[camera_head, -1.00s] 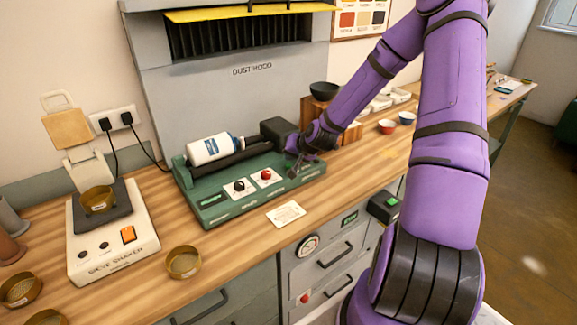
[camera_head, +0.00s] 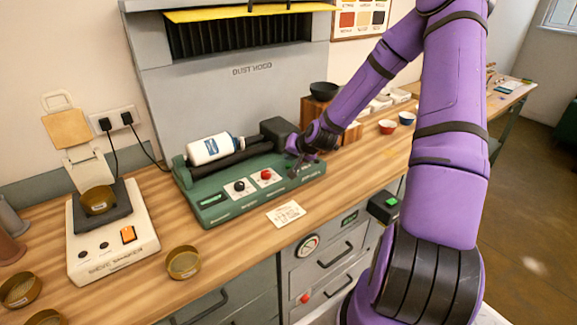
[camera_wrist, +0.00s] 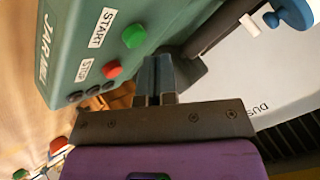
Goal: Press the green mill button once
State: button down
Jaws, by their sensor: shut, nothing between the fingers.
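The green jar mill (camera_head: 222,213) stands on the bench with a white jar (camera_head: 205,150) lying on its dark rollers. In the wrist view its panel has a round green button (camera_wrist: 134,36) beside a START label and a red button (camera_wrist: 112,69) beside STOP. My gripper (camera_wrist: 153,60) is shut and empty, its dark fingertips just beside the green button in the picture. I cannot tell the depth gap. In the head view my gripper (camera_head: 294,168) is at the mill's right end, and I cannot make out the START button there.
The mill also carries a black knob (camera_head: 239,186) and a red knob (camera_head: 266,174). A dark box with another green button (camera_head: 391,201) is at the bench front. The dust hood (camera_head: 260,90) rises behind the mill.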

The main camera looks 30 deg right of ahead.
jog(key=shift+f, duration=0.1)
jog(key=shift+f, duration=0.3)
